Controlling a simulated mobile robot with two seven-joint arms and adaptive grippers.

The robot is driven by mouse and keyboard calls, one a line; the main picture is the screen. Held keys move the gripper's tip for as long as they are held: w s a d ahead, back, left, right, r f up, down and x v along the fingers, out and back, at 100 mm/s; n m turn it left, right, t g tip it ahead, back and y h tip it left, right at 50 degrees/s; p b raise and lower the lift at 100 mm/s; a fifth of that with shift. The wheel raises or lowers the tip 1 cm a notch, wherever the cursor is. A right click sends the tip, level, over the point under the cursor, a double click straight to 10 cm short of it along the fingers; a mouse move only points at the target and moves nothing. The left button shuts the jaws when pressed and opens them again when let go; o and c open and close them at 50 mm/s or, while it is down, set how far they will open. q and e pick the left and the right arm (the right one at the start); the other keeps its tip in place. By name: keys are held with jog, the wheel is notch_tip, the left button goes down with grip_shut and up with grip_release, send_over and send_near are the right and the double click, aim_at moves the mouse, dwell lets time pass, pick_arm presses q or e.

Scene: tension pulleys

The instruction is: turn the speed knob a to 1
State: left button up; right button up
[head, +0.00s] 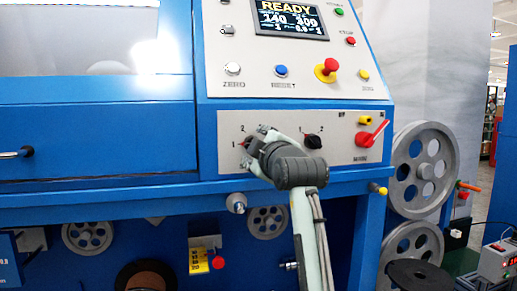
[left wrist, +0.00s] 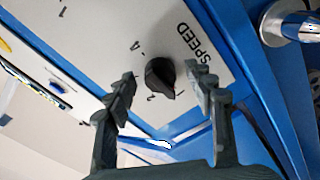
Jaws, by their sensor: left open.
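On the grey control panel (head: 230,123), the left knob is mostly hidden behind my left gripper (head: 252,145), with the marks 1 and 2 showing beside it. A small red bit shows at its left edge, near the 1. In the left wrist view, a black knob (left wrist: 160,78) sits between the two open fingers, beside the word SPEED (left wrist: 193,42). The fingertips are on either side of it; whether either touches it, I cannot tell. A second black knob (head: 314,141) is to the right on the panel. My right gripper is not in view.
Right of the knobs are a red switch handle (head: 373,135) and a yellow button (head: 365,120). Above are the READY screen (head: 290,20), a red emergency stop (head: 326,69) and other buttons. Grey pulleys (head: 424,165) stand at the right.

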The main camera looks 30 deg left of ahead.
pick_arm(q)
jog(key=v, duration=1.2)
